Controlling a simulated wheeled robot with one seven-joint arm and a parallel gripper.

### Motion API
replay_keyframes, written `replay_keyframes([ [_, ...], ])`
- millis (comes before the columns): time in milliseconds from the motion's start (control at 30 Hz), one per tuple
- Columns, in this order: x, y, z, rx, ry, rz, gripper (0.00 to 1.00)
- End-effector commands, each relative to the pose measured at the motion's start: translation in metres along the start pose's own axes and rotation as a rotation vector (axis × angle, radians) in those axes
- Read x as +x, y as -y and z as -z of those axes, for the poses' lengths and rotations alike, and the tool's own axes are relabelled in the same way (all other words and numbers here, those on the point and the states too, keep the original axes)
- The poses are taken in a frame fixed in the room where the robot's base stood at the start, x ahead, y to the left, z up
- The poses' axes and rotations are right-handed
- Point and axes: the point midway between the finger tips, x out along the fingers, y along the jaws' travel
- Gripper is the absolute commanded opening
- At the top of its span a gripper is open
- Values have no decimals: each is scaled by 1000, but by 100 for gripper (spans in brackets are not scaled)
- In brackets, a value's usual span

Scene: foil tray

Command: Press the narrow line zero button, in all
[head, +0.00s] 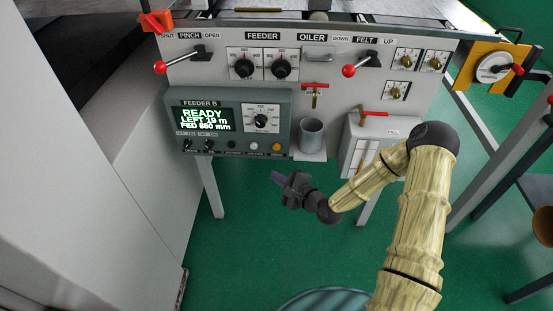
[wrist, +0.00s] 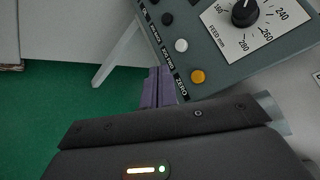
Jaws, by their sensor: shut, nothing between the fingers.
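The FEEDER B box (head: 283,110) carries a row of small controls along its lower edge. At the right end of that row are a black button (head: 231,145), a white button (head: 254,146) and an orange button (head: 277,147). The wrist view shows the black (wrist: 167,19), white (wrist: 181,45) and orange (wrist: 197,76) buttons up close. A label by the orange one seems to read ZERO; the others are too small to read surely. My gripper (head: 279,178) is shut and empty, below the box and apart from it. Its purple fingers (wrist: 158,88) show left of the panel edge.
The box's screen (head: 207,119) reads READY, LEFT 19 m, FED 850 mm. A dial (head: 261,119) sits right of it. A grey cup (head: 311,136) on a bracket and a red-handled cabinet (head: 370,148) stand to the right. The green floor below is free around my gripper.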

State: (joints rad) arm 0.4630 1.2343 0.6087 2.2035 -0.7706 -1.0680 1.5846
Motion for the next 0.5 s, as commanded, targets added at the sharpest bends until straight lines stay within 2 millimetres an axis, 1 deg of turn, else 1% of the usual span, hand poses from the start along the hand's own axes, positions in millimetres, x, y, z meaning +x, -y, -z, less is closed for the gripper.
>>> replay_keyframes([
  [33,4,-8,6,63,16,47,0],
  [167,6,-4,6,144,43,111,0],
  [500,6,-2,5,149,44,115,0],
])
